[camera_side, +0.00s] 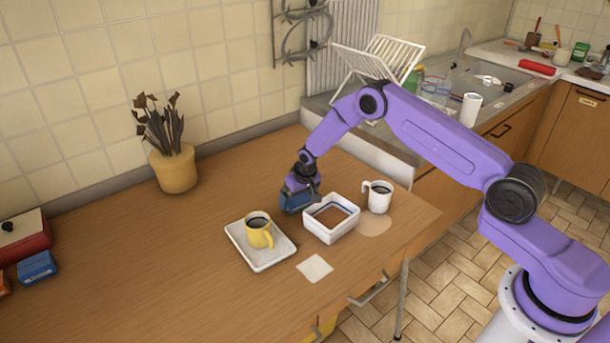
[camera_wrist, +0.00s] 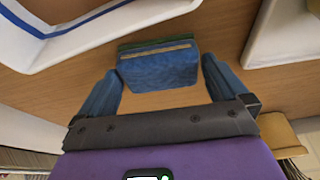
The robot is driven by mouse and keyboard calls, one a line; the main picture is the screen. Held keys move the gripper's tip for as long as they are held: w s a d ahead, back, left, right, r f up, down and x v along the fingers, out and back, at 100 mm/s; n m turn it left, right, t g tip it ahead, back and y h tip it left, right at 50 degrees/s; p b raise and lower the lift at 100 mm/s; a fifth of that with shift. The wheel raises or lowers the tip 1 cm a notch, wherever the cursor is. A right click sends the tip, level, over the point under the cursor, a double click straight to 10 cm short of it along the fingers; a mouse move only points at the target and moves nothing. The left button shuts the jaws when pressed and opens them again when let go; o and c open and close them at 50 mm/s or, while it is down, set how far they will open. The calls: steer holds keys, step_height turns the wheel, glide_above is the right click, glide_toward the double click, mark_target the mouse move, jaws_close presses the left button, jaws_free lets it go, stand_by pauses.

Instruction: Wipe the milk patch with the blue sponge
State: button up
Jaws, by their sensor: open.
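A blue block with a green edge and a pale stripe, which looks like the blue sponge (camera_wrist: 158,70), lies on the wooden table between my fingertips in the wrist view. My gripper (camera_wrist: 161,75) is open, its blue fingers on either side of it with narrow gaps. In the side view my gripper (camera_side: 298,196) is low at the table, left of the white box, and hides part of the sponge. Two pale flat patches show: a cream square (camera_side: 314,268) in front of the white box and a round beige one (camera_side: 375,224) by the white mug. I cannot tell which is milk.
A white tray (camera_side: 262,257) holds a yellow mug (camera_side: 259,233). A white mug (camera_side: 379,197), plant pot (camera_side: 174,168), red box (camera_side: 24,240) and small blue box (camera_side: 37,267) stand around.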

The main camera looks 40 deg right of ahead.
steer(key=s+v, duration=0.1)
steer(key=v, duration=1.5)
steer(key=s+a+r+n, duration=0.3)
steer(key=s+a+r, duration=0.25)
steer(key=s, duration=0.25)
steer(key=s+a+r+n+g, duration=0.1)
steer(key=s+a+r+n, duration=0.1)
steer(key=s, duration=0.4)
steer(key=s+a+r+n+g, duration=0.1)
steer(key=s+r, duration=0.1)
steer(key=s, duration=0.4)
steer(key=s+d+r+n, duration=0.1)
steer(key=s+d+n, duration=0.2)
steer(key=s, duration=0.8)
steer(key=s+d+r+n+g, duration=0.1)
steer(key=s+d+n, duration=0.2)
steer(key=s, duration=0.9)
steer(key=shift+d+r+n+y, duration=0.3)
steer(key=shift+r+n, duration=0.1)
steer(key=shift+n, duration=0.3)
steer(key=shift+w, duration=0.1)
steer(key=c, duration=1)
steer(key=shift+c, duration=0.2)
